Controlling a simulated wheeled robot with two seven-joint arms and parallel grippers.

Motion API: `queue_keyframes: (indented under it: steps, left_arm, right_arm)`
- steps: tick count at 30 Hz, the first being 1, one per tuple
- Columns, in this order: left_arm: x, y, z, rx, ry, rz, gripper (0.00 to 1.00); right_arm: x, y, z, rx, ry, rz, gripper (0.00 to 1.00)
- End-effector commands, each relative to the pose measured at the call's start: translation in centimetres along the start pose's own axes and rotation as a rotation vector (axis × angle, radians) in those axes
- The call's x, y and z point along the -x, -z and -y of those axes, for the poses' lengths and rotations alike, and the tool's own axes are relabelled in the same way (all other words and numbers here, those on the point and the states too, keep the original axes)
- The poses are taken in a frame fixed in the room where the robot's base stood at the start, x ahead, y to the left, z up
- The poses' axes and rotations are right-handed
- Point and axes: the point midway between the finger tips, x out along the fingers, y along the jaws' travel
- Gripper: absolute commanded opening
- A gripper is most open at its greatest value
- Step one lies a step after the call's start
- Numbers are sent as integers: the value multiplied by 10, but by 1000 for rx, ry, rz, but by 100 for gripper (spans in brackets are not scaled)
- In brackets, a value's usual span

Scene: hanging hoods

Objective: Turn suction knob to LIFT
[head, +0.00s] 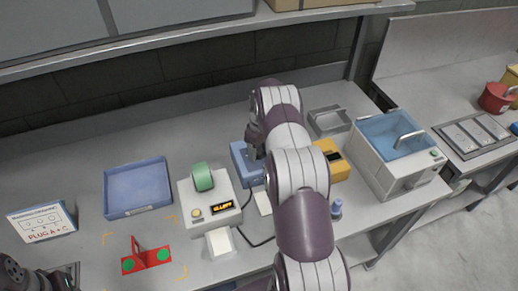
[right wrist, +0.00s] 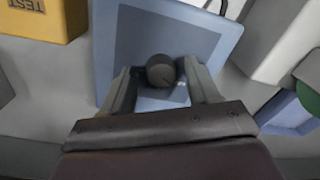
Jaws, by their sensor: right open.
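The suction knob (right wrist: 160,71) is a dark round knob on the face of a blue box (right wrist: 205,45). In the head view the blue box (head: 242,172) stands on the bench, partly hidden by my right arm. My right gripper (right wrist: 158,69) is open, with one finger on each side of the knob; I cannot tell whether they touch it. In the head view the right gripper (head: 254,150) is over the box. The knob's pointer and any LIFT mark are not readable. Part of my left arm shows at the lower left corner, its fingers unclear.
A white device (head: 209,200) with a green roll and an orange display stands left of the blue box. A yellow box (head: 339,165) marked TEST is close on the right. A blue tray (head: 138,187), a red bracket (head: 146,260) and a white bath (head: 395,160) stand farther off.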

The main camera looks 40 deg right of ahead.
Motion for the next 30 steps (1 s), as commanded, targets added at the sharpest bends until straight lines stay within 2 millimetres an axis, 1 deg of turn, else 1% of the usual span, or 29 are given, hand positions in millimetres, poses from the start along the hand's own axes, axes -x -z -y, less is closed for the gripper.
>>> queue_keyframes:
  steps: [5,6,8,9,10,11,20,26,30]
  left_arm:
    - [0,0,0,0,0,0,43]
    - [0,0,0,0,0,0,43]
    - [0,0,0,0,0,0,43]
    - [0,0,0,0,0,0,43]
    - [0,0,0,0,0,0,43]
    - [0,0,0,0,0,0,43]
    - [-4,0,0,0,0,0,43]
    - [-14,-2,0,0,0,0,43]
    - [-23,-3,0,0,0,0,43]
  right_arm:
    - [-1,0,0,0,0,0,60]
    - [-1,0,0,0,0,0,54]
    - [-1,0,0,0,0,0,34]
    - [-1,0,0,0,0,0,21]
    - [-1,0,0,0,0,0,12]
    - [-1,0,0,0,0,0,4]
    - [-1,0,0,-26,0,-1,5]
    - [-3,0,0,-123,0,-6,5]
    - [-4,-1,0,-234,0,-11,5]
